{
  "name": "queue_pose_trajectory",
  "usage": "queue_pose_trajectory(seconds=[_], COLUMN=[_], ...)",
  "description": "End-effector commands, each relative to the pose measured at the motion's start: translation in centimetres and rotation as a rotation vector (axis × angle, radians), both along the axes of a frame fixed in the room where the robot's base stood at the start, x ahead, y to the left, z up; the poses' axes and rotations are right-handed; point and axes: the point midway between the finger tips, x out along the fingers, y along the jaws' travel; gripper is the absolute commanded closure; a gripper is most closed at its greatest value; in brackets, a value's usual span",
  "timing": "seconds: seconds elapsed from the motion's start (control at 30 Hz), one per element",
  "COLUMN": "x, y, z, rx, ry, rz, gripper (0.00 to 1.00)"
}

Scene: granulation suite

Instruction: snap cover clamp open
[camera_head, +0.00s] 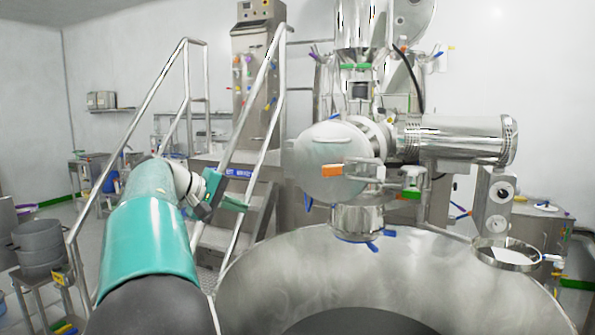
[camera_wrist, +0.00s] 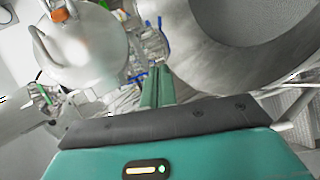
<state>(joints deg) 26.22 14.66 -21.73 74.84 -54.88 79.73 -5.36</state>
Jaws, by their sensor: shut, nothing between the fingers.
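The round pale steel cover (camera_head: 325,150) closes the front of the machine's housing, with a thin handle across its upper part. In the wrist view the cover (camera_wrist: 90,55) fills the upper left, and the orange grip (camera_wrist: 61,14) shows near the top edge. My gripper (camera_head: 240,205) is left of the cover and a little lower, apart from it and from the clamp. Its two teal fingers (camera_wrist: 157,85) are together and empty. I cannot tell whether the clamp is latched.
A large steel bowl (camera_head: 300,275) stands in front, below the cover. Steps with metal handrails (camera_head: 262,110) rise behind my gripper. A green-handled fitting (camera_head: 411,193) hangs right of the clamp, and blue-handled fittings (camera_head: 372,246) sit below. Open air lies between my gripper and the cover.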

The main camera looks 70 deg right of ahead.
Motion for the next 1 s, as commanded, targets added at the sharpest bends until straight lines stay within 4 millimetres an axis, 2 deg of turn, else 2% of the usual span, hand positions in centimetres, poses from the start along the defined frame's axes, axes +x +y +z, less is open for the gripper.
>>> queue_pose_trajectory(seconds=[0.03,0.1,0.23,0.4,0.63,1.0], x=[-0.9,-2.1,-3.8,-4.6,-5.9,-11.9], y=[-2.1,-4.4,-7.2,-8.6,-9.6,-13.4], z=[0.9,2.5,5.1,6.8,7.2,7.1], rx=[-0.048,-0.117,-0.232,-0.316,-0.329,-0.327], ry=[0.060,0.143,0.280,0.379,0.393,0.391], rz=[-0.061,-0.143,-0.273,-0.364,-0.379,-0.379], gripper=[1.00,1.00,1.00,1.00,1.00,1.00])
